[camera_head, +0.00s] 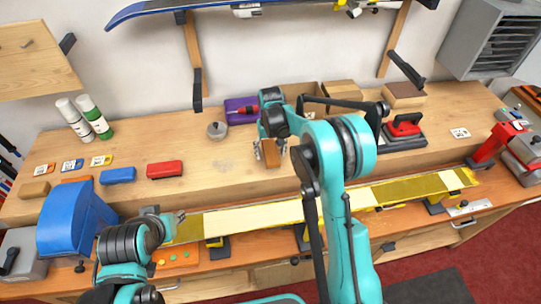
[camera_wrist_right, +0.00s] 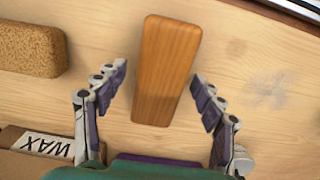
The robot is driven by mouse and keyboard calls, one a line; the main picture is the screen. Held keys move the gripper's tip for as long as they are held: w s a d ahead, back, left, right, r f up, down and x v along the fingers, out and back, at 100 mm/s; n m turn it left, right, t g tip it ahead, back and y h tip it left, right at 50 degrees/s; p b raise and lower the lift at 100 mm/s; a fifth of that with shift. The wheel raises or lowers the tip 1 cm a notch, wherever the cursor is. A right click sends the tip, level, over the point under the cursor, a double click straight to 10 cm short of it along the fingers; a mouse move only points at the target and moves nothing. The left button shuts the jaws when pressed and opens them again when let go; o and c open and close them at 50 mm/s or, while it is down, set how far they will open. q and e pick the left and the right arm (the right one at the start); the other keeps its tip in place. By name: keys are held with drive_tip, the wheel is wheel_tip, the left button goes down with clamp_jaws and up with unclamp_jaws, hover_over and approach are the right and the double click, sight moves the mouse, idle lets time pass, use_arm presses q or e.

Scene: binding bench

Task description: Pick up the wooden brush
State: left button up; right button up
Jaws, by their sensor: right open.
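The wooden brush (camera_wrist_right: 166,70) shows in the right wrist view as a smooth brown tapered block on the bench top. Its near end lies between the two fingers of my right gripper (camera_wrist_right: 161,95), which is open, with a gap on each side. In the head view the brush (camera_head: 271,156) shows small and brown near the middle of the bench, with the right gripper (camera_head: 270,148) over it. My left gripper (camera_head: 178,217) is low on the left near the bench's front edge; its jaws are too small to read.
A cork block (camera_wrist_right: 30,48) and a box marked WAX (camera_wrist_right: 40,145) lie left of the brush in the wrist view. A round grey item (camera_head: 217,130) and a purple box (camera_head: 241,110) stand nearby. A long ski (camera_head: 400,192) runs along the front.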

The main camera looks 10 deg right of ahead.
sight(271, 151)
drive_tip(key=c, duration=1.4)
drive_tip(key=shift+r, duration=0.6)
drive_tip(key=shift+c, duration=0.2)
wheel_tip(271, 151, up, 3)
drive_tip(key=shift+f+p, duration=0.1)
drive_tip(key=shift+p, duration=0.45)
drive_tip(key=s+d+r+p, duration=0.1)
drive_tip(key=s+d+r, duration=0.6)
drive_tip(key=s+d, duration=0.1)
drive_tip(key=shift+d+p, duration=0.3)
drive_tip(key=shift+d, duration=0.05)
drive_tip(key=o, duration=0.4)
drive_tip(key=shift+c, duration=0.2)
drive_tip(key=shift+a, duration=0.1)
drive_tip(key=shift+c, duration=0.2)
